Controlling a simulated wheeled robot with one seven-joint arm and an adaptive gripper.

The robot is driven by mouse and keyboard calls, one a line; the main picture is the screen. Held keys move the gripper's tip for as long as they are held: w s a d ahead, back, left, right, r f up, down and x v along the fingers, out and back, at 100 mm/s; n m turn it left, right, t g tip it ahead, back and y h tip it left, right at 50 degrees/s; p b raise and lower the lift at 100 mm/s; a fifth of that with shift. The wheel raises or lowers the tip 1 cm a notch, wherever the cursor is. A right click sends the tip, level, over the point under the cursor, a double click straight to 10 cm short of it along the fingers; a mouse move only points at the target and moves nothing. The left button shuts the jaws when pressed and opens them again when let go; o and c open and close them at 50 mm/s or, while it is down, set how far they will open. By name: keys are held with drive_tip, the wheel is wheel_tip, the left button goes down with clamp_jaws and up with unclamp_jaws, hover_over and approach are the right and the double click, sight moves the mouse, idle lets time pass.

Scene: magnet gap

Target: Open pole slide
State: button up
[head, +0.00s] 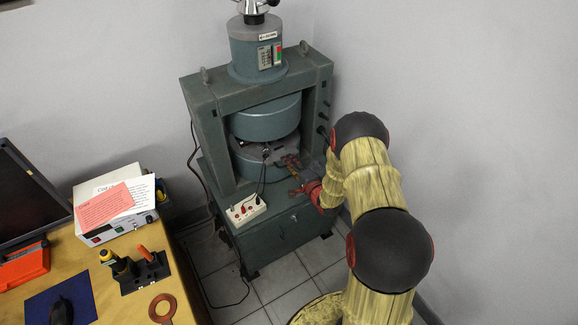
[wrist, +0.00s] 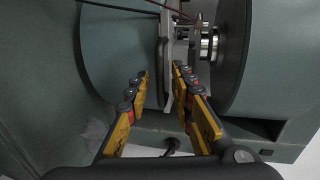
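The electromagnet (head: 262,120) stands against the wall, with an upper round pole and a lower one. In the wrist view the two poles (wrist: 120,60) and (wrist: 233,60) lie left and right, and the gap runs between them. A thin grey plate (wrist: 166,60), which looks like part of the pole slide, stands in the gap beside bright metal fittings (wrist: 208,45). My gripper (wrist: 160,72) is open, its yellow-padded fingers on either side of the plate's near end. The left fingertip is apart from it; I cannot tell whether the right one touches. In the head view my gripper (head: 291,170) is small at the gap.
A white box with cables (head: 246,209) sits on the magnet's base, left of my gripper. Red and dark leads (wrist: 135,8) cross the top of the wrist view. A wooden desk (head: 180,295) with instruments and tools stands at left. Tiled floor (head: 280,275) lies between.

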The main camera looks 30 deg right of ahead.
drive_tip(key=shift+w, duration=0.1)
drive_tip(key=shift+c, duration=1.1)
drive_tip(key=c, duration=0.4)
clamp_jaws()
